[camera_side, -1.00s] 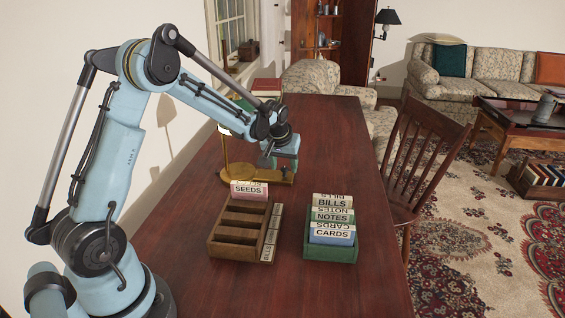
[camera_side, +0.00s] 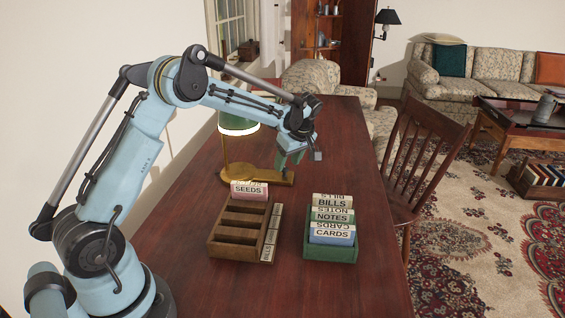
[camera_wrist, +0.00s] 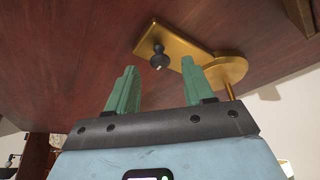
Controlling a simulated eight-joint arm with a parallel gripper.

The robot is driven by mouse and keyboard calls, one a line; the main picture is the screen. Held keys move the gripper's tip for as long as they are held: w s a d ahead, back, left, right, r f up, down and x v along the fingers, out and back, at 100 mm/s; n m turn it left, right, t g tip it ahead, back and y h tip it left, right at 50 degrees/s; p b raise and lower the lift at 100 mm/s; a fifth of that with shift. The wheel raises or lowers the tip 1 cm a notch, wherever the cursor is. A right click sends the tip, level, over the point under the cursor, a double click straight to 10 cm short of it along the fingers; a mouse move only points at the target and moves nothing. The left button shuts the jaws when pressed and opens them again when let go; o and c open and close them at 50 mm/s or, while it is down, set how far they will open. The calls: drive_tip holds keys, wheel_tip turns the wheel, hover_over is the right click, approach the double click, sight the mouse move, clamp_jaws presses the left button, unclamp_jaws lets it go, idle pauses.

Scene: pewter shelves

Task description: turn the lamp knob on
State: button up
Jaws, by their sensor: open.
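The desk lamp has a green shade (camera_side: 238,118) with a pale lower rim, a brass post and a flat brass base (camera_side: 243,172) on the desk. In the wrist view the brass base (camera_wrist: 190,45) carries a small dark knob (camera_wrist: 159,58) near its end. My gripper (camera_side: 290,160) is raised above the right end of the base in the side view. In the wrist view my gripper (camera_wrist: 158,66) has its green fingers apart and empty, with the knob showing between the tips, apart from them. I cannot tell whether the lamp is lit.
A wooden divided tray (camera_side: 232,238) with a SEEDS card (camera_side: 249,190) stands in front of the lamp. A green box (camera_side: 342,248) of labelled cards stands to its right. A wooden chair (camera_side: 425,150) is at the desk's right edge. The front desk surface is clear.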

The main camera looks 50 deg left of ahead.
drive_tip(key=s+d+r+m+t+h, duration=0.1)
drive_tip(key=s+d+r+m, duration=0.1)
drive_tip(key=d+r, duration=0.3)
drive_tip(key=s+d+r+m+t, duration=0.1)
drive_tip(key=s+d+r+m, duration=0.15)
drive_tip(key=r, duration=0.55)
drive_tip(key=s+d+f+m+t+h, duration=0.1)
drive_tip(key=s+d+f+m+t, duration=0.1)
drive_tip(key=s+d+m, duration=0.3)
drive_tip(key=s+d+f+m+t+h, duration=0.2)
drive_tip(key=s+d+m, duration=0.3)
drive_tip(key=s+m, duration=0.3)
drive_tip(key=shift+s+t+h, duration=0.3)
drive_tip(key=shift+s+t, duration=0.3)
drive_tip(key=shift+s, duration=0.55)
drive_tip(key=shift+d+m, duration=0.1)
drive_tip(key=shift+m, duration=0.15)
